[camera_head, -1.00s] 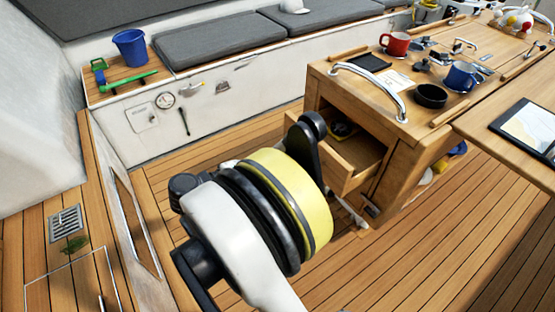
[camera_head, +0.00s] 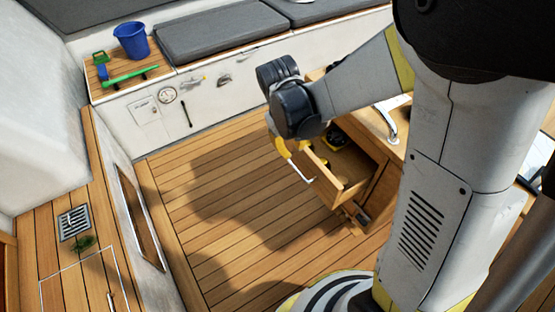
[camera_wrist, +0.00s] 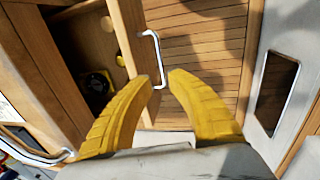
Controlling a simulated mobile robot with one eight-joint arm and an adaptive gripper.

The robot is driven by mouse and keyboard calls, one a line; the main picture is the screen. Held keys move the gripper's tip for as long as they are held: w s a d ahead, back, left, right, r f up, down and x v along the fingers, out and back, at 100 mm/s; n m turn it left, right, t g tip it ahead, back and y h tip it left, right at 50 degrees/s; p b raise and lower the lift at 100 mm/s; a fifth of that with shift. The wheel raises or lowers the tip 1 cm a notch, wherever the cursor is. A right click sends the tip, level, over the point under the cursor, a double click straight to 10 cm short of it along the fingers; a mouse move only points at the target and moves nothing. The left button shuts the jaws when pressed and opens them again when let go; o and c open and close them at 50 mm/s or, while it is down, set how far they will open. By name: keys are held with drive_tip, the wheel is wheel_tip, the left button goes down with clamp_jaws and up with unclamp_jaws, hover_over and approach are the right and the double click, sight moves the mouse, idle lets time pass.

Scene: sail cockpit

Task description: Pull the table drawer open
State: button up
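The table drawer (camera_head: 350,172) stands pulled out of the wooden table (camera_head: 385,190); its inside shows in the head view. The drawer front also shows in the wrist view (camera_wrist: 128,35), with a pale metal bar handle (camera_wrist: 160,55) on its outer face. My gripper (camera_wrist: 164,80) has two yellow fingers spread apart with a gap between the tips. The handle's lower end shows in or just beyond that gap; I cannot tell whether a finger touches it. In the head view my wrist hides most of the gripper, and part of the handle (camera_head: 298,172) shows below it.
A dark item with yellow (camera_wrist: 97,82) lies inside the drawer. The wooden floor (camera_head: 220,220) in front of the drawer is clear. A white wall with an opening (camera_head: 140,215) stands at left. A blue bucket (camera_head: 131,40) sits on the far bench.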

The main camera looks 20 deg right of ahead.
sight(296, 168)
drive_tip(key=f+b, duration=0.1)
drive_tip(key=f, duration=0.2)
drive_tip(key=d+f+b, duration=0.1)
drive_tip(key=f, duration=0.2)
drive_tip(key=f+b, duration=0.2)
drive_tip(key=f, duration=0.2)
drive_tip(key=shift+w+d, duration=0.25)
drive_tip(key=shift+d, duration=0.15)
clamp_jaws()
